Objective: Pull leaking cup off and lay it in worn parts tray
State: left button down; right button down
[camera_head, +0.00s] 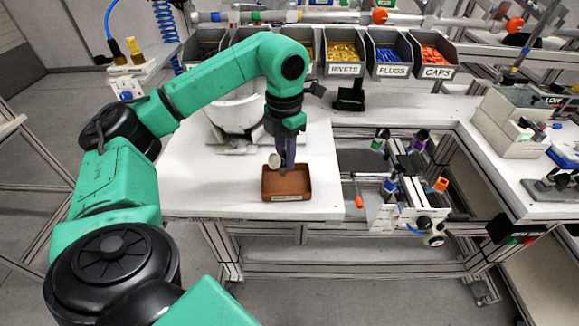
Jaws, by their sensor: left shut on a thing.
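My left gripper (284,162) points down and is shut on a small pale cup (274,159), which shows at the left side of the fingers. The brown worn parts tray (266,195) lies on the white table directly below, with a label on its front wall. In this view the cup and fingertips overlap the tray's back part; whether the cup touches the tray I cannot tell. A white rounded helmet shell (235,113) stands behind my arm and is partly hidden by it. My right gripper is not in view.
Bins labelled rivets (345,69), plugs (391,71) and caps (436,72) stand along the back. A tool rack (400,185) is right of the white table (190,185). The table is clear left of the tray.

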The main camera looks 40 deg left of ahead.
pick_arm(q)
jog(key=shift+s+r, duration=0.1)
jog(key=shift+r, duration=0.05)
jog(key=c, duration=0.9)
grip_release()
jog(key=shift+s, duration=0.2)
jog(key=shift+o, duration=1.4)
jog(key=shift+r, duration=0.1)
jog(key=shift+w+r, duration=0.15)
jog(key=shift+r, duration=0.05)
notch_tip(320, 180, up, 7)
jog(key=shift+f+p, duration=0.15)
jog(key=shift+p, duration=0.65)
notch_tip(320, 180, up, 7)
jog(key=p, duration=0.5)
jog(key=shift+r, duration=0.2)
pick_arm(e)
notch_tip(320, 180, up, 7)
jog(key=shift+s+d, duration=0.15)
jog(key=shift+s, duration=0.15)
